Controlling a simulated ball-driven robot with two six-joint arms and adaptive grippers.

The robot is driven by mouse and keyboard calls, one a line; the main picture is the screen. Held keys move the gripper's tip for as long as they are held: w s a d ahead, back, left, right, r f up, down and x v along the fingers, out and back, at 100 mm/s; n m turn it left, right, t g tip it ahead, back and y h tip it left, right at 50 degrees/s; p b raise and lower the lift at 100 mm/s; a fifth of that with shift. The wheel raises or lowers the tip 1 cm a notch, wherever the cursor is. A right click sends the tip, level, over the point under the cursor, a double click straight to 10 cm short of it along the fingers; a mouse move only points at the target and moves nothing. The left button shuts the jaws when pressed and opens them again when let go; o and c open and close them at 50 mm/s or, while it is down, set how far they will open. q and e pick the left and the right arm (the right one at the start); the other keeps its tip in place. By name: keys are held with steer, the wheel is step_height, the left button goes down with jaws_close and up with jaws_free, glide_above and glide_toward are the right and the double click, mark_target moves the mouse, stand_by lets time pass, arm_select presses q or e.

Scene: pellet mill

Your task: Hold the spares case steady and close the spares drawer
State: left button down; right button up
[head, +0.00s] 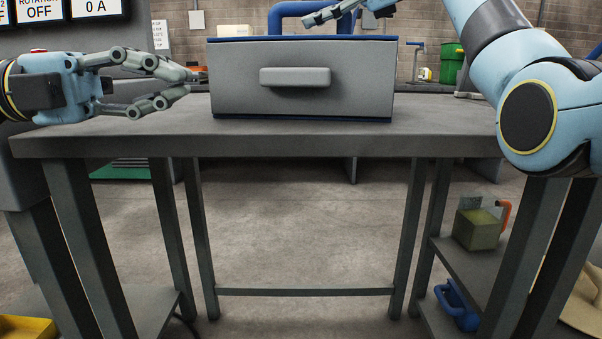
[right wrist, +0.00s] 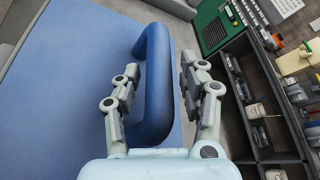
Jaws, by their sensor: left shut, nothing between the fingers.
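The spares case (head: 302,39) stands on the grey bench, its blue edges showing above and below the grey spares drawer (head: 235,85). The drawer front, with its pale handle (head: 295,77), faces me; from the front I cannot tell how far it stands out. My left gripper (head: 192,82) is shut and empty, just left of the drawer front; contact is unclear. My right gripper (head: 318,18) is above the case. In the right wrist view its open fingers (right wrist: 160,92) straddle the blue carrying handle (right wrist: 156,75), beside the flat blue surface (right wrist: 70,80).
The grey bench (head: 110,125) has free top on both sides of the case. A lower shelf (head: 462,270) holds a box (head: 478,229).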

steer(key=shift+o, duration=0.5)
steer(key=shift+s+r, duration=0.1)
steer(key=shift+r, duration=0.1)
steer(key=shift+d, duration=0.1)
steer(key=v, duration=1.2)
steer(key=shift+f, duration=0.1)
steer(key=o, duration=0.5)
